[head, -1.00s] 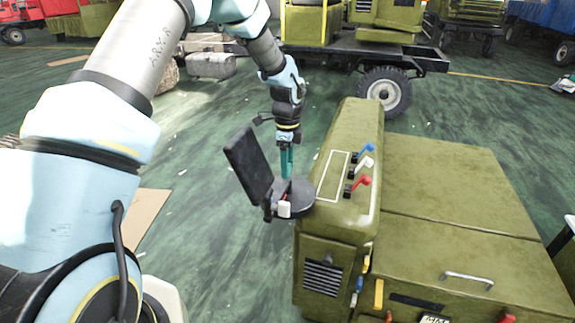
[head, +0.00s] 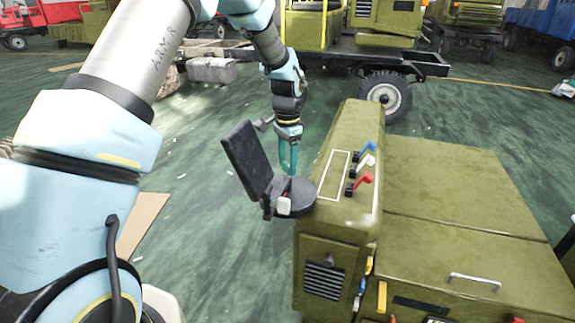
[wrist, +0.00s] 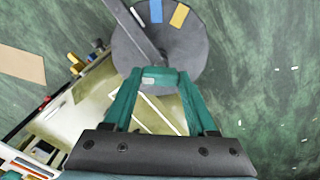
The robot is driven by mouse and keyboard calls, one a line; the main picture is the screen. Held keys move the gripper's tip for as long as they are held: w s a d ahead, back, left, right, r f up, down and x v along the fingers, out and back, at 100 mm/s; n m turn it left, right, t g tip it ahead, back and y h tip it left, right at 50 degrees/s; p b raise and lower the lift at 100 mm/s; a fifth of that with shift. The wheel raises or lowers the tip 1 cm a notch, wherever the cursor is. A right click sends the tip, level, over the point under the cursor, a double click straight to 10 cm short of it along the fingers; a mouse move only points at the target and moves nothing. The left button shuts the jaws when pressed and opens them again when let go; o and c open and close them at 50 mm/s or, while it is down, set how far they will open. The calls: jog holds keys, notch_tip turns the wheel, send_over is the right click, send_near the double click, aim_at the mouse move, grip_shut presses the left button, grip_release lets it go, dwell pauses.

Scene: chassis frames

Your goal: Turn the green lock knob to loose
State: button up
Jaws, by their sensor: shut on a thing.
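A dark round plate (head: 301,198) with an upright dark panel (head: 247,160) stands at the left edge of the olive cabinet. My gripper (head: 288,173) points down at this plate, its teal fingers close above it. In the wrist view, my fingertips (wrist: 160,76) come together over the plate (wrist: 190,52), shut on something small. I take this to be the green lock knob, but its edges cannot be told from the teal fingers and it is mostly hidden. Blue (wrist: 156,11) and yellow (wrist: 179,15) blocks lie on the plate's far side.
The olive cabinet (head: 440,190) stands to the right, with blue (head: 366,147), white (head: 366,160) and red (head: 364,179) levers on top. A white block (head: 284,205) sits at the plate's front. Open green floor (head: 200,240) lies left; a wheeled vehicle (head: 385,92) stands behind.

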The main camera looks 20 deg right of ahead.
aim_at(288, 164)
jog(key=n+b, duration=0.1)
jog(key=n, duration=0.3)
jog(key=shift+n, duration=1.9)
jog(key=o, duration=1.4)
jog(key=shift+c, duration=0.2)
jog(key=shift+r, duration=0.1)
notch_tip(288, 164, up, 11)
jog(key=b, duration=0.3)
jog(key=shift+f, duration=0.2)
